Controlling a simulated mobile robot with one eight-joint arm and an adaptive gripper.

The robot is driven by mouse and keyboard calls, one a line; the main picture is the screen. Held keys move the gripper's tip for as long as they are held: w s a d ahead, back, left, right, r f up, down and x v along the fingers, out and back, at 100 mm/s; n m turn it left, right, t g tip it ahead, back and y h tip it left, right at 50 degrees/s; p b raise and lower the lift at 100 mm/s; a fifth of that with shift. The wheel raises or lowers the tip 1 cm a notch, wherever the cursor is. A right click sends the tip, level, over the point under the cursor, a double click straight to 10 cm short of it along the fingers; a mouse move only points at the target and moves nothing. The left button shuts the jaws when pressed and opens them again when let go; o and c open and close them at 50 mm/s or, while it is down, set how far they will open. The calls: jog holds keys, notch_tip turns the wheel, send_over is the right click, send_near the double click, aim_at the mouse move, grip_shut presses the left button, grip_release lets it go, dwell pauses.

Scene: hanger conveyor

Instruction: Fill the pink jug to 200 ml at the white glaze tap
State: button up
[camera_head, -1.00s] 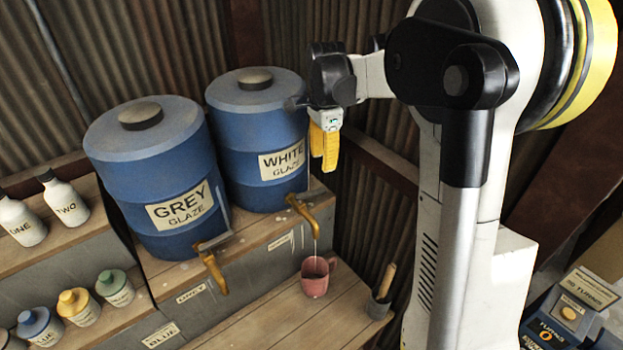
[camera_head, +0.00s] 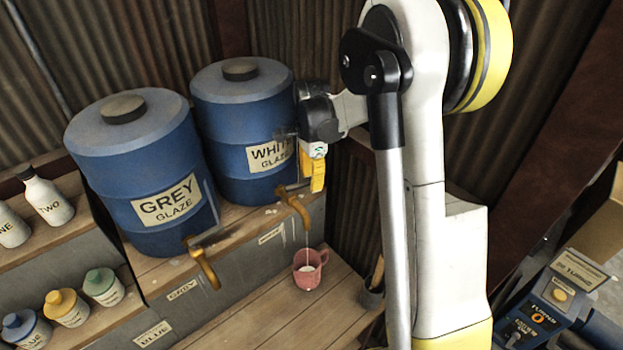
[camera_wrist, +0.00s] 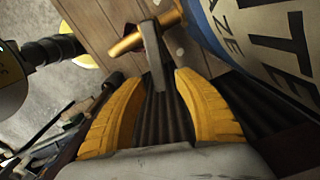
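The pink jug (camera_head: 300,279) stands upright on the wooden bench under the white glaze tap (camera_head: 295,205). A thin white stream (camera_head: 307,238) runs from the tap into the jug, and white liquid shows inside it. No volume mark can be read. The tap sits low on the blue WHITE GLAZE drum (camera_head: 225,133). My gripper (camera_head: 317,188) is just above and right of the tap, its yellow fingers pointing down. In the wrist view the fingers (camera_wrist: 162,76) are apart, with the tap's grey lever (camera_wrist: 152,52) reaching between their tips. I cannot tell whether they touch it.
The blue GREY GLAZE drum (camera_head: 140,165) with its own tap (camera_head: 203,265) stands to the left. Several small bottles (camera_head: 66,307) line the shelves at far left. A dark pot (camera_head: 372,296) stands right of the jug. The bench front (camera_head: 265,320) is clear.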

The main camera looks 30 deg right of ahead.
grip_shut()
jog(key=shift+s+a+m+b, duration=0.1)
jog(key=shift+s+m+b, duration=0.5)
jog(key=shift+m, duration=0.4)
grip_release()
